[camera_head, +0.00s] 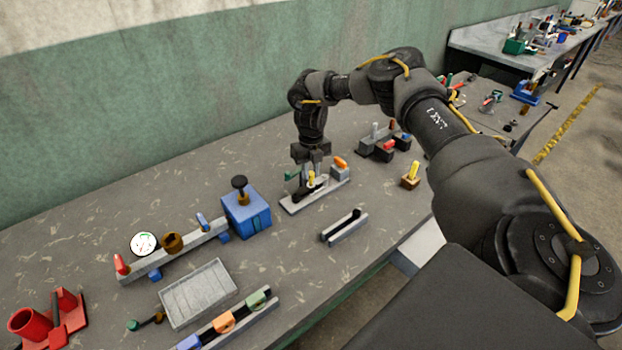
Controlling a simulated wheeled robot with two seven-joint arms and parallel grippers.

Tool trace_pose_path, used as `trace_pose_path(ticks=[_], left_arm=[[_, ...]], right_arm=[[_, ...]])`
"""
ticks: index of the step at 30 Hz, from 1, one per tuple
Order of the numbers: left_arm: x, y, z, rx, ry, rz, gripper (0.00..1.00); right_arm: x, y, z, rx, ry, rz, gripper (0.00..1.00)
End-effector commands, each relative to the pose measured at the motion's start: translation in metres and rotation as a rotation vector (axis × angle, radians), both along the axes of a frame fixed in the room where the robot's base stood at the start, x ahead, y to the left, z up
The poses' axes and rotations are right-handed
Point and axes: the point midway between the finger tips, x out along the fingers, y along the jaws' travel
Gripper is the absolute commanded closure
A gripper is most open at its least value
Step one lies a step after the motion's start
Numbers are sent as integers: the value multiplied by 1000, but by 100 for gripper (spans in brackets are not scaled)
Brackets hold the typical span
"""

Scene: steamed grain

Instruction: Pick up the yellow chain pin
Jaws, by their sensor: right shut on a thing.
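My right gripper (311,165) comes down from above over a grey fixture (318,194) in the middle of the table. It is shut on the yellow chain pin (311,178), whose upper part shows just below the fingers. The pin's lower end is too small to make out, and I cannot tell whether it still touches the fixture. A second small yellow piece (413,169) stands on a brown block to the right. My left gripper is not in view.
An orange-topped grey block (340,169) and a green part (292,174) are close beside the gripper. A blue box with a black knob (247,214) stands to the left. A grey slotted bar (344,228) lies in front. The table's back left is clear.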

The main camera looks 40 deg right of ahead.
Motion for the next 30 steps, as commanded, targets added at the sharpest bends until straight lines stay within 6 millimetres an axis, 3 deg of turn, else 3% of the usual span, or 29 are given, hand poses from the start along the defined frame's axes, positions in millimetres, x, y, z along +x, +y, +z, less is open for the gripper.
trace_pose_path(ticks=[1, 5, 10, 12, 16, 22, 30], left_arm=[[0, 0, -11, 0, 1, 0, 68], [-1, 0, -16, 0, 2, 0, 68], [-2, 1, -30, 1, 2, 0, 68], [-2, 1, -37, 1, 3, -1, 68], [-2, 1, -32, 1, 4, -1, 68], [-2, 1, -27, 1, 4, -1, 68], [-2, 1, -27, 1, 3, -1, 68]], right_arm=[[2, 0, 5, 2, -7, 1, 100], [-19, -9, 29, 4, -6, 0, 100], [-49, -22, 67, 2, -7, 0, 100], [-68, -30, 72, 3, -5, 0, 100], [-94, -41, 91, 0, -5, 1, 100], [-119, -52, 103, -1, -3, 1, 100], [-129, -55, 106, 0, -1, 1, 100]])
